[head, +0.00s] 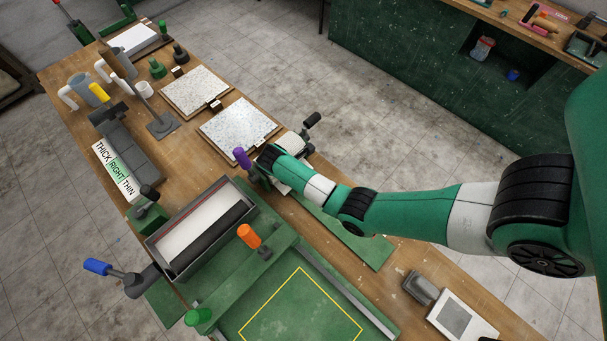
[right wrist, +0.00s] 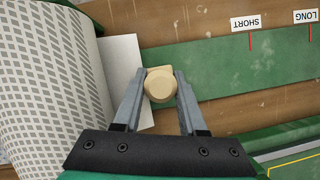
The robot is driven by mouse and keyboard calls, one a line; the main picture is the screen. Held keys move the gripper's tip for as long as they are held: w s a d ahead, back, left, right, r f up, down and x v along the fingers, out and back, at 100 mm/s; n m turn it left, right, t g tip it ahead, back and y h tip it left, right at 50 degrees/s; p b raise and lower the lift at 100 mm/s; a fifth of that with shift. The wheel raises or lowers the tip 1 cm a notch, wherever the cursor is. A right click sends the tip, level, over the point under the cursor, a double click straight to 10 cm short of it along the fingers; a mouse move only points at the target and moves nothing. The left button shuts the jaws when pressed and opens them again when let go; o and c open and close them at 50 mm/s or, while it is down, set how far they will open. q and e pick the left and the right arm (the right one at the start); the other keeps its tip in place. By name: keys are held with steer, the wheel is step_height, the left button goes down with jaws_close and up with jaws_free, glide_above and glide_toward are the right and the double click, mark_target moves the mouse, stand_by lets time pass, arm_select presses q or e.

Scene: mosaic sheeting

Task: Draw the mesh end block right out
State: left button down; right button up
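The mesh end block (right wrist: 160,85) is a cream block with a round knob, seen from above in the right wrist view. It sits on a green strip (right wrist: 215,68) at the edge of a white sheet (right wrist: 122,70) by the gridded mesh roll (right wrist: 50,80). My right gripper (right wrist: 161,75) is open, its fingers on either side of the knob; whether they touch it I cannot tell. In the head view my right arm hides the block and gripper; the green strip (head: 365,245) runs out below it. My left gripper is not in view.
Labels SHORT (right wrist: 246,23) and LONG (right wrist: 304,17) with red marks stand along the strip, which is clear there. A press bed with a yellow outline (head: 300,318) and an orange-knobbed bar (head: 250,236) lies beside it. A purple knob (head: 241,157) is close to my right arm.

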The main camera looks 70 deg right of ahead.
jaws_close()
stand_by(1.0)
